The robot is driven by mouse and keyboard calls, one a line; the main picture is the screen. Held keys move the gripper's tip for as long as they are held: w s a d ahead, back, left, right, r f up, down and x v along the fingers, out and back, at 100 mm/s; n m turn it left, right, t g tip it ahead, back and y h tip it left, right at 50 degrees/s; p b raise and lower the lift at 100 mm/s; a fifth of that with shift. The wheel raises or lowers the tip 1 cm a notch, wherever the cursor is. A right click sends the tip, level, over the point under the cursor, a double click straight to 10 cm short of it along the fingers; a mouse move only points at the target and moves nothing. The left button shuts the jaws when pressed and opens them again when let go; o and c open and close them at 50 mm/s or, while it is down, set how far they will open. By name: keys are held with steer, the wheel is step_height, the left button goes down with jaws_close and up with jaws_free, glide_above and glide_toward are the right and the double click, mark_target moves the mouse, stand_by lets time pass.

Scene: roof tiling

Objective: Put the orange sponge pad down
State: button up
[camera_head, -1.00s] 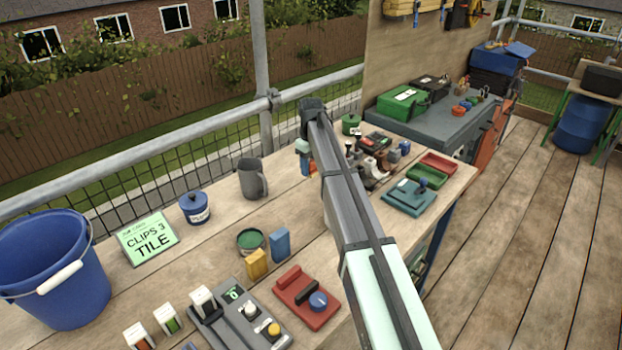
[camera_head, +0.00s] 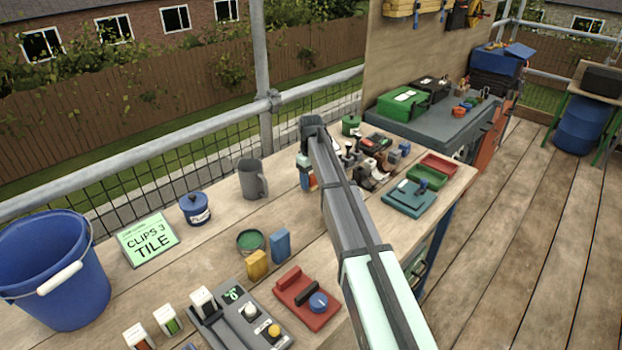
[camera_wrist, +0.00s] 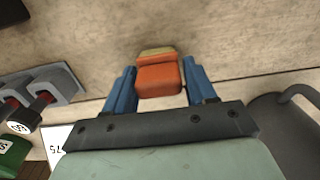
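The orange sponge pad (camera_wrist: 159,78) shows in the wrist view, between the two blue fingers of my gripper (camera_wrist: 160,82). The fingers sit against its two sides, and a yellowish layer shows along its far edge. In the head view my gripper (camera_head: 306,174) points down at the workbench, near the grey mug, and a bit of orange shows at its fingers. My arm hides much of the area behind it. I cannot tell whether the pad touches the bench top.
The grey mug (camera_head: 251,179) stands left of my gripper. Dark-handled tools and small items (camera_head: 372,160) crowd the bench to its right. Yellow (camera_head: 257,264) and blue (camera_head: 281,245) blocks stand nearer, beside a green tin (camera_head: 250,242). Bare wood lies between mug and blocks.

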steer(key=o, duration=0.3)
step_height(320, 180, up, 12)
steer(key=shift+r, duration=0.15)
stand_by(0.6)
